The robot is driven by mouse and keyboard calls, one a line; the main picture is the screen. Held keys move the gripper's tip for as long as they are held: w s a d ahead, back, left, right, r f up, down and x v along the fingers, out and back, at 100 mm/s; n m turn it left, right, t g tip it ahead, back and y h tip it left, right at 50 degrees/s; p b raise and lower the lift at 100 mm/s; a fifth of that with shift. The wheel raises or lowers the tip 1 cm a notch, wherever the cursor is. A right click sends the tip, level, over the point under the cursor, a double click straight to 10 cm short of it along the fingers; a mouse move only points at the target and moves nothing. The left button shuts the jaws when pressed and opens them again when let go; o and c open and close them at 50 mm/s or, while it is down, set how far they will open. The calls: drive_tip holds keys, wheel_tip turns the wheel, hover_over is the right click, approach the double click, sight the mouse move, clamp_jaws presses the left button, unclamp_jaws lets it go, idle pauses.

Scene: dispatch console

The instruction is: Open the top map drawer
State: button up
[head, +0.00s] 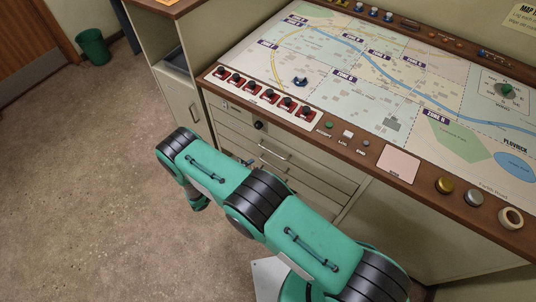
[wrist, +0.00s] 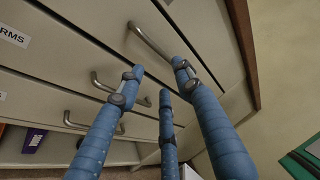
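The map drawers are a bank of pale drawer fronts (head: 232,122) under the left half of the map console, all looking closed. A metal bar handle (head: 275,150) and a black knob (head: 258,125) above it show in the head view. In the wrist view, several bar handles are visible; the highest one (wrist: 152,42) runs down toward the right finger. My gripper (wrist: 158,74) has three blue fingers, spread apart with nothing held between them. Its fingers lie in front of the fronts; contact with a handle cannot be told. In the head view my arm hides most of the gripper.
The map tabletop (head: 350,75) overhangs the drawers, with red switches and knobs along its edge. A cabinet (head: 180,100) stands to the left. A green bin (head: 93,47) stands farther back. The floor (head: 80,190) to the left is clear. A purple item (wrist: 35,140) sits low in the wrist view.

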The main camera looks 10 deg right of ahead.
drive_tip(key=b+x, duration=0.1)
drive_tip(key=x, duration=0.9)
drive_tip(key=shift+w+d, duration=0.15)
drive_tip(key=shift+d, duration=0.05)
clamp_jaws()
